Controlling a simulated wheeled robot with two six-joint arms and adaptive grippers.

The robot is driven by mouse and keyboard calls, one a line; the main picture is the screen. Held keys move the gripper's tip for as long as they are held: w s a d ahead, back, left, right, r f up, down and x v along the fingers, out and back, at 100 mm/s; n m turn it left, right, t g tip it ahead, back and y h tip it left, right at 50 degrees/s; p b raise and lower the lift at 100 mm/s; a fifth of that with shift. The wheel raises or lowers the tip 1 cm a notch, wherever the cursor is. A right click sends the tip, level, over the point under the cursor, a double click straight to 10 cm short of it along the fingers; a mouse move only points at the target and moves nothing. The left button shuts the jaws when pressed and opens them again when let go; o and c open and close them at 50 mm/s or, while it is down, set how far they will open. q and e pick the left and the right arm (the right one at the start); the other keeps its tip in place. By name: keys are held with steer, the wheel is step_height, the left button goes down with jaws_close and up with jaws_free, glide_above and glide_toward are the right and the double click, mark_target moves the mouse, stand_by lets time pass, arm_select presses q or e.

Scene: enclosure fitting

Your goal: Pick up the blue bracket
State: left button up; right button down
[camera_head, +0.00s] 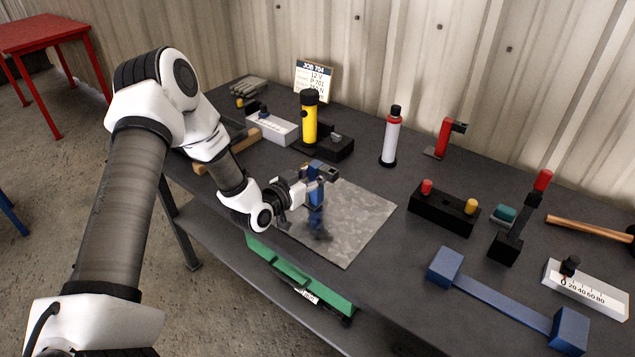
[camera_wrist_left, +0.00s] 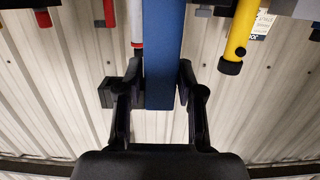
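Another blue piece (camera_head: 500,300), a long bar with a block at each end, lies at the front right of the bench. My right gripper is not in view.
The mat (camera_head: 362,215) is otherwise bare. Behind it stand a yellow flashlight (camera_head: 310,120), a white-and-red bottle (camera_head: 391,138) and a red tool (camera_head: 443,137). A black block with red and yellow knobs (camera_head: 443,212) is to the right. A green bin (camera_head: 290,275) sits below the bench.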

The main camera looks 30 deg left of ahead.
arm_select(q)
steer(key=shift+w+f, duration=0.25)
steer(key=shift+w, duration=0.35)
steer(key=shift+s, duration=0.1)
steer(key=shift+s+r, duration=0.1)
steer(key=shift+r, duration=0.05)
steer(key=c, duration=0.4)
jaws_close()
